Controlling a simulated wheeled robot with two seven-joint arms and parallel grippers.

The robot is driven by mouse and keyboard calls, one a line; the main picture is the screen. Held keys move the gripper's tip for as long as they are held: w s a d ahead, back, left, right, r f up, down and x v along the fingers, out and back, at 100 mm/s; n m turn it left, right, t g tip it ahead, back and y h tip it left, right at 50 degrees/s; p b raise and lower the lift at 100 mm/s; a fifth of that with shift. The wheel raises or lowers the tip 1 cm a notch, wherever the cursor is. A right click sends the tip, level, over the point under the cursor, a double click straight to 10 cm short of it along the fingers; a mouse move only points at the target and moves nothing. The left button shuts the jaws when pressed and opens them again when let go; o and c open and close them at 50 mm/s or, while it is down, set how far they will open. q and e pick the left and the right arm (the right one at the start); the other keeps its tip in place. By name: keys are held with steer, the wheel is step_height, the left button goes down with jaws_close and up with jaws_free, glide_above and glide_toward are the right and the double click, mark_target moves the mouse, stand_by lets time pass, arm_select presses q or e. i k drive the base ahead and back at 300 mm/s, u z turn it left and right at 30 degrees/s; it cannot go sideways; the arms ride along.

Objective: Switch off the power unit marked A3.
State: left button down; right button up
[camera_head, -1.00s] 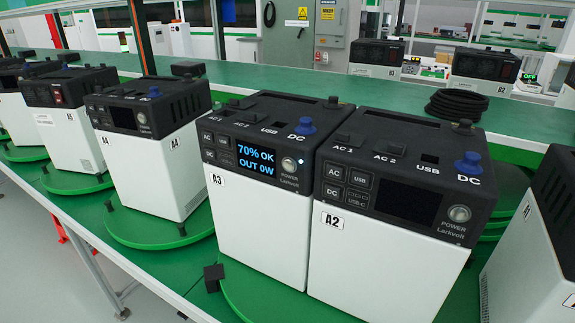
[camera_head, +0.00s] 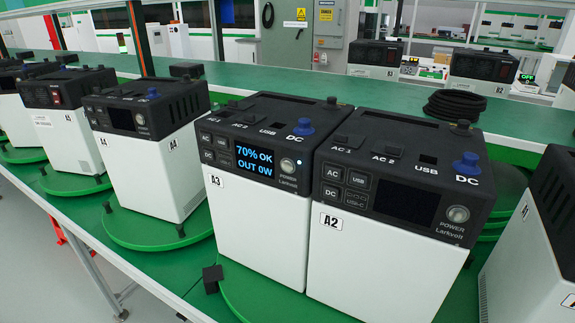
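The power unit marked A3 (camera_head: 252,230) stands upright on a green turntable (camera_head: 235,293) in the middle of the view. It has a white body and a black top. Its screen (camera_head: 254,160) is lit and reads "70% OK OUT 0W". Its round silver POWER button (camera_head: 288,166) is right of the screen, with a small light above it. The unit marked A2 (camera_head: 370,262) stands close against its right side, with a dark screen (camera_head: 406,202) and its own POWER button (camera_head: 457,214). Neither gripper shows in this view.
The unit marked A4 (camera_head: 150,168) stands on another turntable (camera_head: 140,236) to the left, its screen dark. More units stand farther left. Part of another unit (camera_head: 530,250) is at the right edge. A coiled black cable (camera_head: 455,104) lies on the green bench (camera_head: 330,93) behind.

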mark_target(288, 167)
steer(key=u, duration=1.4)
steer(key=k, duration=0.95)
steer(key=z, duration=1.55)
steer(key=i, duration=0.5)
steer(key=z, duration=0.05)
